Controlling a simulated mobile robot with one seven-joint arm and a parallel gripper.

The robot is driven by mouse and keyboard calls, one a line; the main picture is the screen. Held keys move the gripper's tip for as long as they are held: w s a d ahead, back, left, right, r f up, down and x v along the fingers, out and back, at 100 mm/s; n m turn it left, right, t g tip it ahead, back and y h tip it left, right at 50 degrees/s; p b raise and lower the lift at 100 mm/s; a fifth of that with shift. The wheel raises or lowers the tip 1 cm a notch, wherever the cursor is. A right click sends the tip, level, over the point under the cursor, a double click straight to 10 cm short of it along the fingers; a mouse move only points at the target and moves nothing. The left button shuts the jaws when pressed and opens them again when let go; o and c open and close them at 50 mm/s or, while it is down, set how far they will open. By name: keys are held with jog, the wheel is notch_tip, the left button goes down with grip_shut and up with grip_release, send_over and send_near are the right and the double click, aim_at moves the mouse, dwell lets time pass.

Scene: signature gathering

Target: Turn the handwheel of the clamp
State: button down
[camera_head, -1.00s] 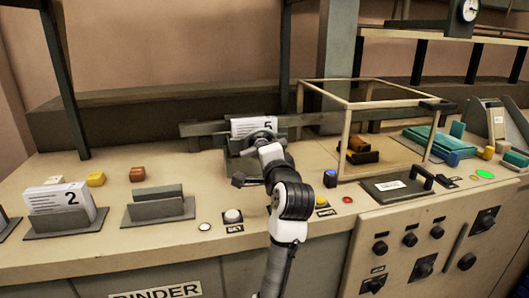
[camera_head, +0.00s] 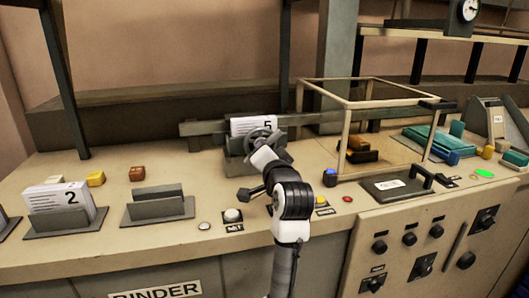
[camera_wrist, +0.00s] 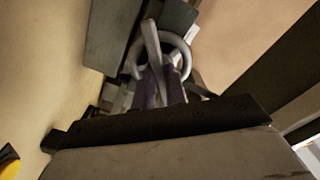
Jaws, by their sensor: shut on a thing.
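The clamp (camera_head: 236,166) stands on the bench at the picture's centre, with a paper stack marked 5 (camera_head: 250,125) in it. Its handwheel (camera_head: 262,136) is a grey ring on the near side of the clamp, partly hidden by my wrist in the head view. My gripper (camera_head: 258,147) is at the handwheel. In the wrist view the handwheel (camera_wrist: 187,53) is a pale ring with a spoke, and the fingers of my gripper (camera_wrist: 158,80) are close together at its lower part, shut on it. The exact contact is partly hidden.
A frame box (camera_head: 345,128) stands right of the clamp. A stack marked 2 (camera_head: 60,198) sits in a holder at left, beside an empty holder (camera_head: 158,208). Buttons, including a white one (camera_head: 233,215), line the front edge. A dark bar runs behind the clamp.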

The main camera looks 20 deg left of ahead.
jog(key=c, duration=1.4)
grip_release()
jog(key=shift+c, duration=0.2)
jog(key=b+v, duration=0.2)
jog(key=v, duration=1.1)
jog(key=shift+s+d+b, duration=0.3)
jog(key=shift+b, duration=0.05)
